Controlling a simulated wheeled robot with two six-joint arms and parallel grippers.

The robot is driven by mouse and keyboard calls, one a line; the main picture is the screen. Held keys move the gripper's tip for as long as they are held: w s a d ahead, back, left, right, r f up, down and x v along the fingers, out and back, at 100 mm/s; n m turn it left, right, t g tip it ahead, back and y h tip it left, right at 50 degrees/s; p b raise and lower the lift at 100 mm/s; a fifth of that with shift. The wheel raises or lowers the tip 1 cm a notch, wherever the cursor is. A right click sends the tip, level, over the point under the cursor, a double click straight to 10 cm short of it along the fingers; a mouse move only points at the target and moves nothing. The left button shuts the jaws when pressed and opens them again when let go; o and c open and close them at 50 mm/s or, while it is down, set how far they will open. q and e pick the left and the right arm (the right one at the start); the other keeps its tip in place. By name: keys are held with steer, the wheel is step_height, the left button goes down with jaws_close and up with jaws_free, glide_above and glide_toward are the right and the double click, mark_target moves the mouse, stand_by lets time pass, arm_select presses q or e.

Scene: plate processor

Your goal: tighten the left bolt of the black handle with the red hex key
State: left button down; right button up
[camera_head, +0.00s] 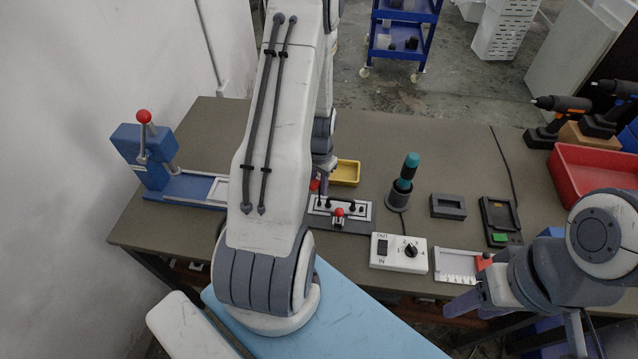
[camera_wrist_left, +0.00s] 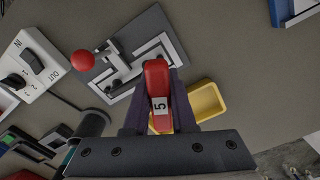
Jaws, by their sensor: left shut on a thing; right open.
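The red hex key (camera_wrist_left: 157,90), labelled 5, is held between the fingers of my left gripper (camera_wrist_left: 158,105) in the left wrist view. In the head view only a bit of its red (camera_head: 315,185) shows beside my left gripper (camera_head: 322,181). The key's tip is hidden. The grey fixture (camera_head: 352,226) with a light plate and dark parts on it lies just below the gripper; it also shows in the left wrist view (camera_wrist_left: 103,73). My right gripper (camera_head: 463,303) is open and empty at the table's front right.
A red-knobbed clamp (camera_head: 338,214) stands on the fixture's front. A yellow tray (camera_head: 345,172) lies behind it. A white switch box (camera_head: 398,252) and a teal-handled tool in a holder (camera_head: 404,184) stand to the right. A blue press (camera_head: 150,160) stands at the left.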

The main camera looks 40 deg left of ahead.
mark_target(319, 177)
arm_select(q)
steer(key=m, duration=0.5)
steer(key=shift+p, duration=0.4)
steer(key=shift+r+p, duration=1.7)
steer(key=shift+r, duration=0.35)
